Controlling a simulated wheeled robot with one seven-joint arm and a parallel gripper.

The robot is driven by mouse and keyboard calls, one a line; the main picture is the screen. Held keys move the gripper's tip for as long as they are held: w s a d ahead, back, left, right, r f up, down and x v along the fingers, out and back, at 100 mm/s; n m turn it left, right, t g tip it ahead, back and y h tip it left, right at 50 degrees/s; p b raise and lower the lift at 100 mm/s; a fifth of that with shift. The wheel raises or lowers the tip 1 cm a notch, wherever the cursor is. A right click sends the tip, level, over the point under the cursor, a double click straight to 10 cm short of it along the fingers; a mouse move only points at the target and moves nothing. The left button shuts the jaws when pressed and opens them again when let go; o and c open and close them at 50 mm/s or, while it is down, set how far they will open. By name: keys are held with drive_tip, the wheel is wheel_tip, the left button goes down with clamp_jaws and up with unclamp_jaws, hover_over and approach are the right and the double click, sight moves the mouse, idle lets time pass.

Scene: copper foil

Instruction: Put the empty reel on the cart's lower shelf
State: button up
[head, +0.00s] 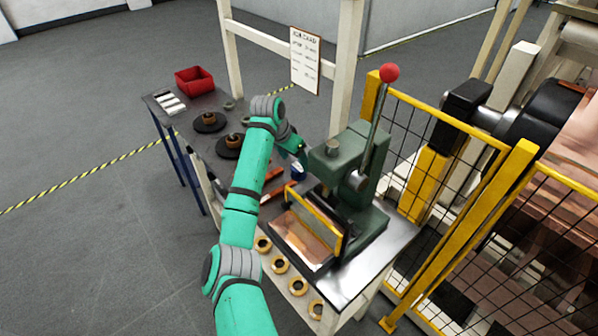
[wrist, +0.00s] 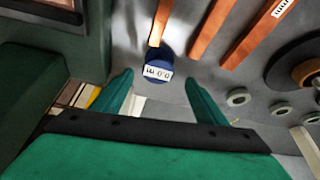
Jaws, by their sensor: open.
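Two dark, flat reels with brown hubs, a far one (head: 208,122) and a nearer one (head: 230,147), lie on the grey tabletop at the left. I cannot tell which one is empty. Part of a reel also shows at the right edge of the wrist view (wrist: 296,52). My gripper (wrist: 158,80) is open, with nothing between its fingers. Its fingertips are near a blue round thing with a white label (wrist: 159,70), beside the green press (head: 345,165). In the head view my arm hides part of the tabletop. The cart's lower shelf cannot be made out.
Copper strips (wrist: 210,32) lie beside the blue thing. Several gold rings (head: 281,265) line the bench's front edge. A red bin (head: 194,80) stands at the far left. A yellow mesh guard (head: 440,135) closes the right side. Open floor (head: 90,230) lies left.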

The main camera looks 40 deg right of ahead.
sight(298, 167)
drive_tip(key=shift+s+x, duration=0.1)
drive_tip(key=shift+x, duration=1.25)
drive_tip(key=shift+s+x, duration=0.15)
drive_tip(key=shift+x, duration=1.2)
drive_tip(key=shift+a+f, duration=0.1)
drive_tip(key=shift+a, duration=0.05)
drive_tip(key=shift+c, duration=0.4)
drive_tip(key=c, duration=1.2)
